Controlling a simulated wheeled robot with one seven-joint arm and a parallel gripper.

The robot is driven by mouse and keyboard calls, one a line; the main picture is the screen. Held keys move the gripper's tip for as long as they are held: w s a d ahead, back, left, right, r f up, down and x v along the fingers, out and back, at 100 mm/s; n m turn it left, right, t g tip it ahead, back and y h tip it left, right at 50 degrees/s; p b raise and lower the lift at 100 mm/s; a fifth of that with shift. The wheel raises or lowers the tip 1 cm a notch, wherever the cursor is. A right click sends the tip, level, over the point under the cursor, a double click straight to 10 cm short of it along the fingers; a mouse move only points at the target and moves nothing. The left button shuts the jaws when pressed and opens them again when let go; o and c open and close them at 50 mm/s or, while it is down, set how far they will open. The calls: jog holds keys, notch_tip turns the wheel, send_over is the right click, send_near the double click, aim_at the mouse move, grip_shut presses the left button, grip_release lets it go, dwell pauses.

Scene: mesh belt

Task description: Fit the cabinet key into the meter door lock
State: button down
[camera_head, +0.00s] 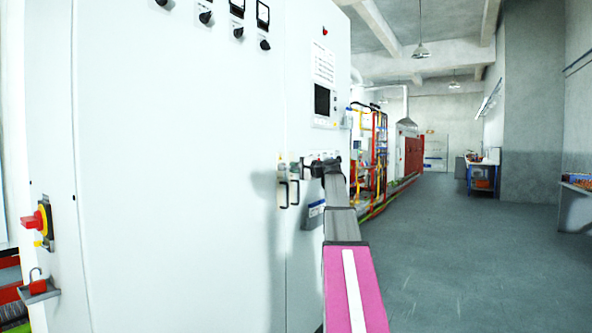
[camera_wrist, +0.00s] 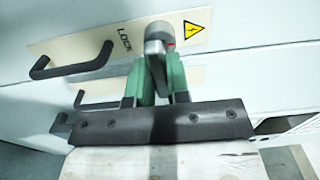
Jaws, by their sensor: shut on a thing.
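My gripper (camera_wrist: 156,78), with green fingers, is shut on the cabinet key (camera_wrist: 157,38), a grey rounded piece. The key is in front of a pale plate (camera_wrist: 100,48) marked LOCK, between the lettering and a yellow warning triangle (camera_wrist: 194,33). The keyhole is hidden behind the key and fingers, so I cannot tell whether the key is in the lock or just before it. A small red mark shows at the key's right side. In the head view my gripper (camera_head: 318,168) is small and dark at the white cabinet's (camera_head: 180,150) face; the key cannot be made out there.
A black door handle (camera_wrist: 72,66) sticks out left of the key; handles (camera_head: 283,193) also show in the head view. A red rotary switch (camera_head: 36,221) and a padlock (camera_head: 38,286) are at the cabinet's left. The floor (camera_head: 450,250) at right is clear.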

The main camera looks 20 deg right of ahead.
jog(key=shift+w+a, duration=0.35)
jog(key=shift+w, duration=0.1)
jog(key=c, duration=1)
grip_release()
jog(key=v, duration=1)
jog(key=shift+s+d, duration=0.25)
jog(key=shift+s, duration=0.05)
